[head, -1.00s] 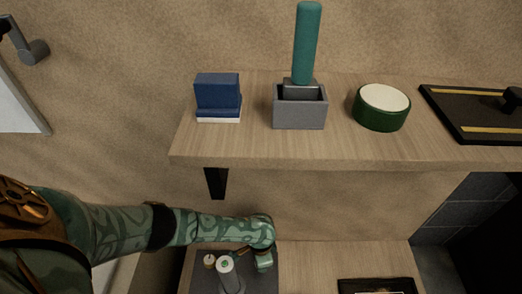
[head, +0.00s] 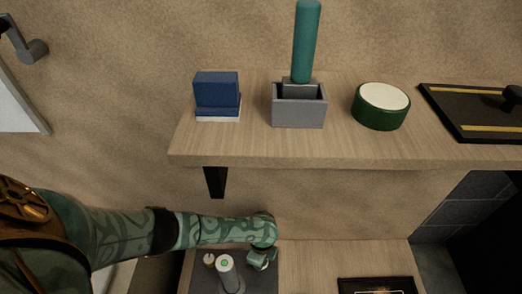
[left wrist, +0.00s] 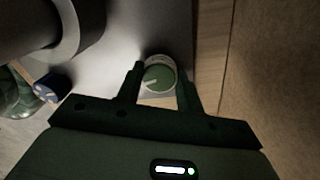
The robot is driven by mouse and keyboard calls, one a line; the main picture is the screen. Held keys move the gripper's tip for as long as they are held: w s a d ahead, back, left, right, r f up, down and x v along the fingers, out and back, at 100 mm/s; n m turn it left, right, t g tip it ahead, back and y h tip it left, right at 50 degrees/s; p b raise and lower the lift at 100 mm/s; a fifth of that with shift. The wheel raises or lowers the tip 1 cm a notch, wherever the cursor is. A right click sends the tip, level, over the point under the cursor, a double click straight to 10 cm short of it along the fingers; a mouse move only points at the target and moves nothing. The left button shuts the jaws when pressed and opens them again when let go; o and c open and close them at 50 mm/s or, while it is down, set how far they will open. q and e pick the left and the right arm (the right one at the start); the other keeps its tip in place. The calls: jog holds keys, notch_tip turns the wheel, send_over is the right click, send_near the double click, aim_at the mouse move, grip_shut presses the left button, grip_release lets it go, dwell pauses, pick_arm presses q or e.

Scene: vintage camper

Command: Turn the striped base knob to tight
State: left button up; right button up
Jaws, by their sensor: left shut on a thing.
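My left gripper (head: 259,260) points down over a dark grey base (head: 205,283) at the bottom of the head view. In the left wrist view, a round green knob with a short pale stripe (left wrist: 159,78) sits between the two dark fingers of this gripper (left wrist: 160,80). The fingers are shut on the knob's sides. The stripe points toward the lower left of that view. In the head view the gripper hides the knob. No tight mark is readable. My right gripper is in neither view.
A pale grey cylinder with a green-marked top (head: 225,265) stands beside my left gripper. A small cream-topped piece (head: 209,260) is left of it. A wooden shelf (head: 340,147) overhangs behind. A black-framed item (head: 376,284) lies to the right, with bare wood between.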

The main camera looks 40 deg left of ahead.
pick_arm(q)
jog(key=shift+m, duration=0.3)
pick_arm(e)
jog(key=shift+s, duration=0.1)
pick_arm(q)
jog(key=o, duration=1)
jog(key=shift+r, duration=0.2)
notch_tip(320, 180, up, 3)
jog(key=shift+w+f+p, duration=0.15)
jog(key=shift+p, duration=0.85)
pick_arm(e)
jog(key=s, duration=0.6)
pick_arm(q)
jog(key=r+p, duration=0.2)
jog(key=r, duration=0.2)
jog(key=r+p, duration=0.3)
jog(key=r, duration=0.1)
jog(key=r+p, duration=0.3)
jog(key=r, duration=0.2)
jog(key=shift+w+a, duration=0.1)
jog(key=shift+w, duration=0.15)
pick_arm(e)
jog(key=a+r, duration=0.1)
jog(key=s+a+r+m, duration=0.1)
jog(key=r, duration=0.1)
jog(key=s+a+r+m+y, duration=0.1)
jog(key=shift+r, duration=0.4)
